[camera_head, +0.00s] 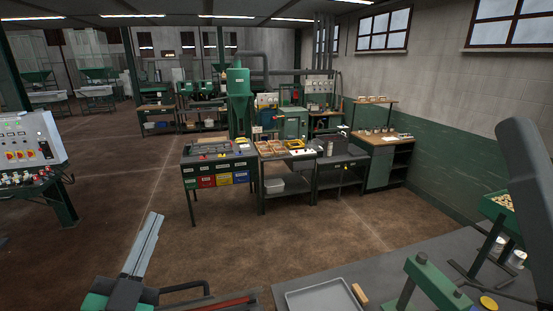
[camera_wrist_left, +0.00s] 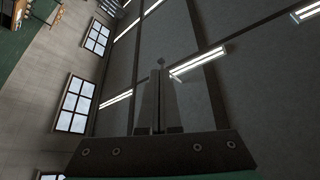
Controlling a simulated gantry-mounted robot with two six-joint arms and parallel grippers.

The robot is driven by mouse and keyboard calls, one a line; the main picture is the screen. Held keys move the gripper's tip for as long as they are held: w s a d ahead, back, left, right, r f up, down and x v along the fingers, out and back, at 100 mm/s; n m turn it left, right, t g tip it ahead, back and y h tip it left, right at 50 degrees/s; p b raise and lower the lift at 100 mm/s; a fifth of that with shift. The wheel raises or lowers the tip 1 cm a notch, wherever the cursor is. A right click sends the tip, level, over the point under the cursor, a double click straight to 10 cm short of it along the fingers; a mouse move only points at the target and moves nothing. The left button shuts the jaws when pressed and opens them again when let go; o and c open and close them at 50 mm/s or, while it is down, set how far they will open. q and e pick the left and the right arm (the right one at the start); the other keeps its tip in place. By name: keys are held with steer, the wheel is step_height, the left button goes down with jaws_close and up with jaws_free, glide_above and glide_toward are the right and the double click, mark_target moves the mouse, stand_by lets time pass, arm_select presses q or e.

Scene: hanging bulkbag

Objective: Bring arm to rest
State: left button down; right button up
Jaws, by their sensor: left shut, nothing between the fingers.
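My left gripper (camera_head: 150,231) shows at the lower left of the head view, raised with its fingers pointing up and a little to the right. Its two long grey fingers lie together, with nothing between them. In the left wrist view the shut fingers (camera_wrist_left: 160,85) point toward the ceiling, clear of any object. A grey arm link, likely of my right arm, shows at the right edge of the head view. My right gripper is not in view.
A grey bench (camera_head: 440,255) at the lower right holds a grey tray (camera_head: 322,296) and a green stand (camera_head: 436,275). A control panel (camera_head: 28,142) stands at the left. Work tables (camera_head: 290,185) stand farther off. The brown floor between is clear.

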arm_select(q)
steer(key=s+d+r+n+t+h, duration=0.1)
steer(key=s+d+r+n+t, duration=0.1)
steer(key=s+r, duration=0.5)
steer(key=s+d+r+n+t+h, duration=0.1)
steer(key=s+d+r+n+t, duration=0.1)
steer(key=s+r+n, duration=0.2)
steer(key=s+r, duration=0.3)
steer(key=r, duration=0.5)
steer(key=shift+s+r+n+t, duration=0.25)
steer(key=shift+r+n+t, duration=0.05)
steer(key=shift+r+t, duration=0.1)
